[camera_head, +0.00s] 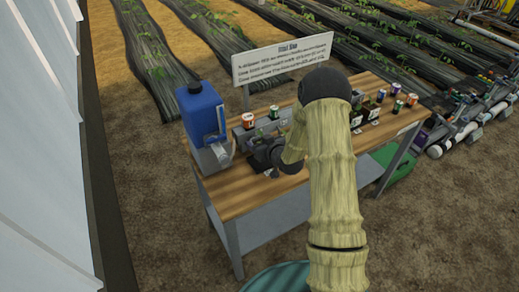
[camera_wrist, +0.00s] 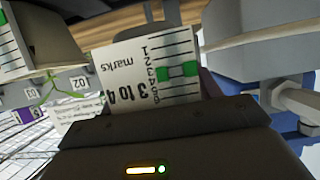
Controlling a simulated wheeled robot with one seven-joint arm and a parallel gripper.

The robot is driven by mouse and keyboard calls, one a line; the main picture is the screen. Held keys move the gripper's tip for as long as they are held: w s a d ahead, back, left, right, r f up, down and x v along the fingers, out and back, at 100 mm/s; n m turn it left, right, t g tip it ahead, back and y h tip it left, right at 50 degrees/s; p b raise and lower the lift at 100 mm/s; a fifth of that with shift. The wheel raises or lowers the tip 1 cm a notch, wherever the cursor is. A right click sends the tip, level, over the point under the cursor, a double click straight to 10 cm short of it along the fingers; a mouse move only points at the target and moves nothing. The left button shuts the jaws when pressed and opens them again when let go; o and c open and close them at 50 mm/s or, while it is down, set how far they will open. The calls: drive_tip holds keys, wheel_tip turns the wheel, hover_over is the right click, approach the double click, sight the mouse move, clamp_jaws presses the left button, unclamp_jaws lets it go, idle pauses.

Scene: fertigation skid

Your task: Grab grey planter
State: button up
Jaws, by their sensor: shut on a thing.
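In the head view, my gripper (camera_head: 268,155) is low over the left part of the wooden workbench (camera_head: 235,203), beside grey planter pieces (camera_head: 243,137). My forearm and wrist hide part of that spot. In the wrist view, my gripper's dark body (camera_wrist: 165,150) fills the bottom. A white card (camera_wrist: 150,65) reading "3 to 4 marks", with a green-marked scale, stands right in front of it. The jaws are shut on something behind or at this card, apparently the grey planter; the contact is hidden. Grey planter parts with "02" labels (camera_wrist: 70,85) and a green seedling show at left.
A blue jug (camera_head: 202,112) with a grey front part stands close on the left. Small labelled pots (camera_head: 274,112) and seedling planters (camera_head: 368,110) line the bench. A white sign (camera_head: 283,60) stands behind. A green container (camera_head: 398,163) is under the right end.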

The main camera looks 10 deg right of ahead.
wheel_tip(320, 180, up, 5)
drive_tip(key=shift+r, duration=0.15)
drive_tip(key=shift+d, duration=0.1)
idle(0.7)
